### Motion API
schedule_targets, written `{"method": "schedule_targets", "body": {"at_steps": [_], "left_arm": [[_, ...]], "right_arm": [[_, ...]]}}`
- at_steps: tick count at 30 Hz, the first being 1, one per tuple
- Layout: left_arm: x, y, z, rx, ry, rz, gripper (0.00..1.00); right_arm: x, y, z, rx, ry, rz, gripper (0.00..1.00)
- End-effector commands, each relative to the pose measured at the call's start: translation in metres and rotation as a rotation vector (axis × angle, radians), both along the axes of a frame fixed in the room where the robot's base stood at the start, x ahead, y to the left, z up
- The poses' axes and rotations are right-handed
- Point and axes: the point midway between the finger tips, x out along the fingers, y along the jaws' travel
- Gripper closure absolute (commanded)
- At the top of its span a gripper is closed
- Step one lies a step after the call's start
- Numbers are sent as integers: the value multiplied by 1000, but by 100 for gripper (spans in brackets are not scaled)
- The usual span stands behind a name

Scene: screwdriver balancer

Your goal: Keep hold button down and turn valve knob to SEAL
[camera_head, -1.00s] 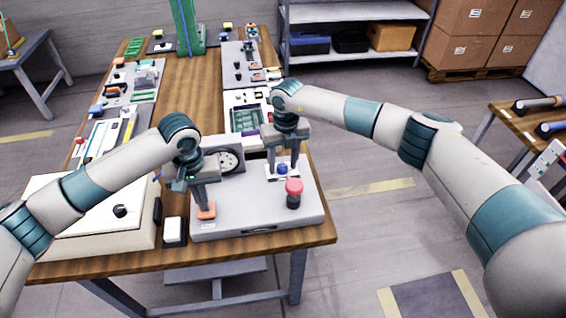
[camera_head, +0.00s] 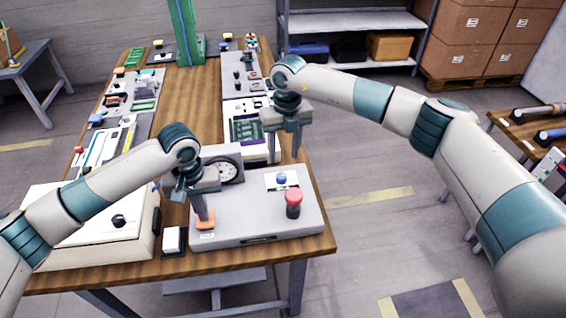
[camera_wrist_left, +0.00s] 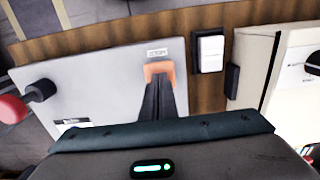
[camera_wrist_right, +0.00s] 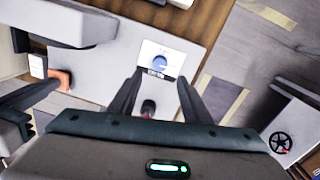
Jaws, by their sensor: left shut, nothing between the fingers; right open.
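The orange hold button (camera_head: 205,223) is at the front left of the grey panel box (camera_head: 245,222). My left gripper (camera_head: 203,215) is shut, with its tips on the button; the left wrist view also shows the button (camera_wrist_left: 159,70) under the fingertips. Whether it is pressed fully down cannot be told. The blue valve knob (camera_head: 281,178) stands on a white label plate on the same box. My right gripper (camera_head: 284,156) is open and empty above and behind the knob, apart from it. In the right wrist view the knob (camera_wrist_right: 159,62) shows between the fingers. Its label text is unreadable.
A red knob on a black post (camera_head: 293,198) stands at the box's right front. A round dial gauge (camera_head: 228,170) is behind the button. A white rocker switch (camera_head: 172,239) and a cream box (camera_head: 85,215) are to the left. Other devices line the table's sides.

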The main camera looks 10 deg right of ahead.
Motion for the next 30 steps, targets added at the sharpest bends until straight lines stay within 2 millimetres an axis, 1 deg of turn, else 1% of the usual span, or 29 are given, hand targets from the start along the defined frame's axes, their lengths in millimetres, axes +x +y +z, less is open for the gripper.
{"method": "schedule_targets", "body": {"at_steps": [1, 3, 7, 11, 23, 30], "left_arm": [[0, 0, -1, 1, 2, 0, 100], [0, 0, -1, 1, 2, 0, 100], [-1, 0, -1, 1, 2, 0, 100], [-1, 1, -1, 1, 2, 0, 100], [-1, 0, 1, 1, 2, 0, 100], [-1, 0, 16, 1, 2, 1, 100]], "right_arm": [[1, -1, 8, -1, -2, 0, 56], [0, -1, 17, 0, -1, 0, 56], [0, -1, 28, 0, 0, 1, 56], [0, -2, 33, -1, 0, 0, 56], [0, -2, 35, 0, 1, 0, 56], [0, -2, 54, 0, 0, 0, 56]]}}
